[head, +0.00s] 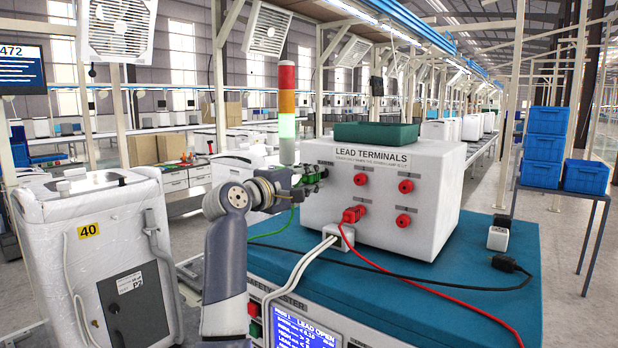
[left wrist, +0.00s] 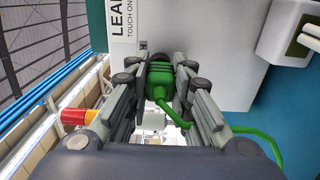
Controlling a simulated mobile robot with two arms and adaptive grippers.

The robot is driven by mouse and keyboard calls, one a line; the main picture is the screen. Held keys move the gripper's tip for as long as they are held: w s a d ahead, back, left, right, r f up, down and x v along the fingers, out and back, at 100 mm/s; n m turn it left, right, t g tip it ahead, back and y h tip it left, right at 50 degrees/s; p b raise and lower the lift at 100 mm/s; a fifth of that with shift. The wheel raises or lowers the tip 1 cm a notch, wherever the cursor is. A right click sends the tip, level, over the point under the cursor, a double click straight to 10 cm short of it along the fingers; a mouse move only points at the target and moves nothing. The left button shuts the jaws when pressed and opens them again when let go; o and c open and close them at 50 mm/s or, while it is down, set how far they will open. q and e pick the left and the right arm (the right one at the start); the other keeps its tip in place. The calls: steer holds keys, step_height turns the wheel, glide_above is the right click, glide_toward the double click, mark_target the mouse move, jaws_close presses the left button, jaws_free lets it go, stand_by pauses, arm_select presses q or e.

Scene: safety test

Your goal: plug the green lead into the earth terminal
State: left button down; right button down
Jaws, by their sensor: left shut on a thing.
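The white terminal box (head: 388,215), labelled LEAD TERMINALS, stands on the blue top of the tester. Several red sockets (head: 403,220) show on its front, and a red plug (head: 354,213) with a red lead sits at the lower middle one. My left gripper (head: 308,181) is at the upper left of the box front, shut on the green plug (left wrist: 158,82). The green lead (left wrist: 256,134) trails from the plug to the right in the left wrist view. The earth terminal cannot be made out; the plug's tip is hidden, so contact is unclear. My right gripper is not in view.
A green tray (head: 376,135) lies on the box. White cables run from a white connector (head: 333,236) below it. A black cable and the red lead cross the blue top (head: 490,290). The tester screen (head: 304,331) reads LEAD OPEN. A signal tower (head: 287,105) stands behind the arm.

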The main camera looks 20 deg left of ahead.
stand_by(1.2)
arm_select(q)
steer(key=shift+w+d+p, duration=0.2)
steer(key=shift+w+p, duration=0.35)
steer(key=shift+p, duration=0.1)
steer(key=c, duration=1.3)
jaws_free()
steer(key=shift+c, duration=0.2)
steer(key=shift+s, duration=0.1)
steer(key=v, duration=1.1)
steer(key=shift+s+a, duration=0.15)
steer(key=shift+s, duration=0.25)
